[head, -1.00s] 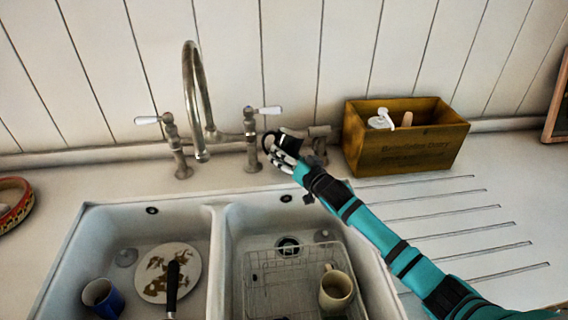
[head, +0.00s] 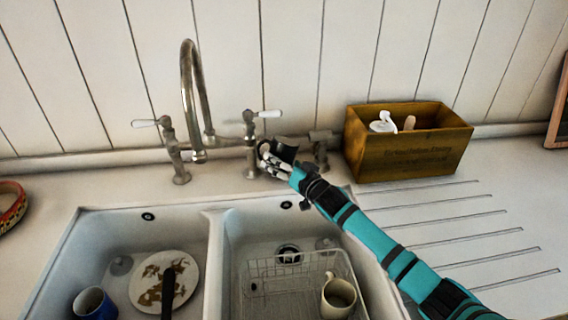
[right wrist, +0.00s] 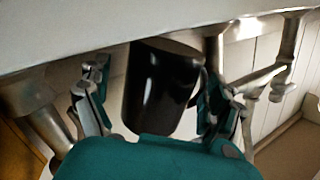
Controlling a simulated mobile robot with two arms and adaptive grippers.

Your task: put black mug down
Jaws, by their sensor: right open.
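The black mug (head: 286,149) is at the back of the counter, behind the right sink basin and beside the tap's right handle. In the right wrist view the black mug (right wrist: 160,88) lies between the fingers of my right gripper (right wrist: 155,100). The fingers are spread, with gaps visible on both sides of the mug. In the head view my right gripper (head: 274,163) is right at the mug and partly covers it. The mug's far end is close to the white counter surface; contact cannot be made out clearly. My left gripper is not in view.
The metal tap (head: 190,100) stands just left of the mug. A wooden box (head: 408,157) with bottles is to the right. The double sink (head: 215,260) holds a blue mug (head: 93,303), a plate (head: 185,288), a wire rack (head: 268,275) and a cream mug (head: 338,297).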

